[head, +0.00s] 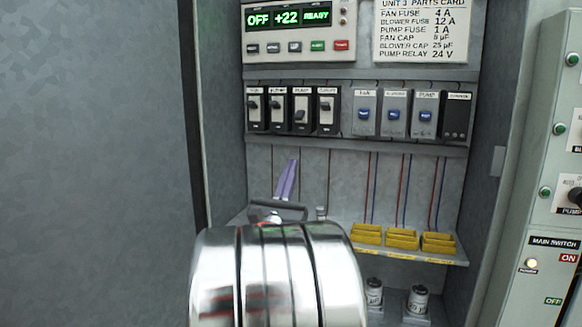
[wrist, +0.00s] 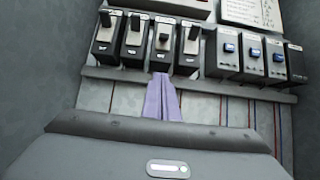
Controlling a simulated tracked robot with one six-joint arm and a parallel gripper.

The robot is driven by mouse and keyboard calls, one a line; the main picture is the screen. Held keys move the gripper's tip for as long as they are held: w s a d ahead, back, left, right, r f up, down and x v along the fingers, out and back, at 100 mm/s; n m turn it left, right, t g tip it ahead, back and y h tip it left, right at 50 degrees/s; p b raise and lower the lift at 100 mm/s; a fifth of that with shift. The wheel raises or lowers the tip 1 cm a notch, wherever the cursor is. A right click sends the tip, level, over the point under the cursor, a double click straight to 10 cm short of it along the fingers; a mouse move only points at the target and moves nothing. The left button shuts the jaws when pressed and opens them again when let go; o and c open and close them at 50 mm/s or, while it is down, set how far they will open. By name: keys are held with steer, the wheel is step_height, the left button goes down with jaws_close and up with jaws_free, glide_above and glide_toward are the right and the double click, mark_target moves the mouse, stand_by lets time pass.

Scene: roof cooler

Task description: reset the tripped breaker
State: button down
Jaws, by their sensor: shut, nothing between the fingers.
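Four-pole row of black breakers with labels sits on the upper shelf at the left of the cabinet. The third breaker (head: 301,112), whose label seems to read PUMP, has its toggle lower than its neighbours' toggles; it also shows in the wrist view (wrist: 161,50). The other breakers, such as the first (head: 256,108) and the fourth (head: 327,108), have their toggles up. My gripper (head: 291,164) has purple fingers shut together and empty, pointing up below the breakers. In the wrist view its fingertips (wrist: 161,77) appear just under the third breaker; I cannot tell whether they touch.
Relays with blue buttons (head: 395,113) stand right of the breakers. Yellow bins (head: 402,240) and capacitors (head: 417,301) sit lower right. Cabinet side walls close in the space; red and blue wires run below the relays.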

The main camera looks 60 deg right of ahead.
mark_target(300, 115)
steer(key=x, duration=0.3)
steer(key=a+r+x, duration=0.1)
steer(key=x, duration=0.4)
steer(key=shift+d+r, duration=0.1)
steer(key=shift+r, duration=0.45)
steer(key=shift+s+a+r, duration=0.1)
steer(key=shift+a+r, duration=0.05)
steer(key=shift+r, duration=0.3)
steer(key=shift+a+r, duration=0.2)
steer(key=shift+r, duration=0.2)
steer(key=shift+a+r, duration=0.1)
steer(key=shift+y, duration=0.3)
steer(key=shift+y, duration=0.3)
steer(key=shift+a+r+y, duration=0.25)
steer(key=shift+r+y, duration=0.05)
steer(key=shift+y, duration=0.5)
